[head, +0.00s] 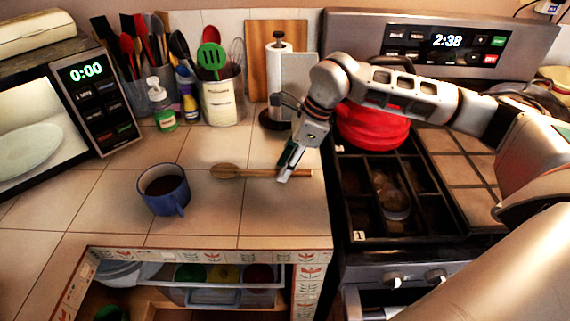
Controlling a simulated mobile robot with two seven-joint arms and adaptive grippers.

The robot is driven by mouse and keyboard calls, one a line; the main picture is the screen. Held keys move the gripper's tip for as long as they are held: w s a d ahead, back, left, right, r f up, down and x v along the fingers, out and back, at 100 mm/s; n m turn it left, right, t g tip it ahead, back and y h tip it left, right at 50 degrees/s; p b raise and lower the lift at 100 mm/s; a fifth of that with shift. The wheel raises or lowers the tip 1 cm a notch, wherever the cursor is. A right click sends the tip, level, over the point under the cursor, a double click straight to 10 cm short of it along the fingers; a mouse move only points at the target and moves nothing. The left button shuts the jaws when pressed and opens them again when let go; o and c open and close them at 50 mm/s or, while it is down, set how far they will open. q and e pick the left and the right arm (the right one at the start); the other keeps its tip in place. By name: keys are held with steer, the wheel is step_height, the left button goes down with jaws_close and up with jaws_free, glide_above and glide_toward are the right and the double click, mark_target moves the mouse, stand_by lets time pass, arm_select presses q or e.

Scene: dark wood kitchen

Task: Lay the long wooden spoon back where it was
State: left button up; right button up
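The long wooden spoon (245,172) lies on the tiled counter, or very close to it. Its bowl points left and its handle runs right, toward the stove. My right gripper (284,171) comes down from the upper right over the handle. One fingertip shows on the far side of the handle and one on the near side. The fingers partly cover the handle, and I cannot tell whether they are pressed on it. My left gripper is out of view.
A blue mug (165,190) with dark liquid stands left of the spoon. A utensil crock (221,100), a soap bottle (161,105) and a paper towel holder (278,75) stand behind. A red pot (371,127) sits on the stove (455,242). Bare tiles lie in front of the spoon.

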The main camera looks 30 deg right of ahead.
steer(key=shift+f, duration=0.1)
steer(key=v, duration=0.7)
steer(key=shift+w+b, duration=0.3)
steer(key=shift+w, duration=0.1)
steer(key=shift+s+d+r, duration=0.15)
steer(key=shift+d+r, duration=0.05)
steer(key=shift+r, duration=0.25)
steer(key=shift+f, duration=0.1)
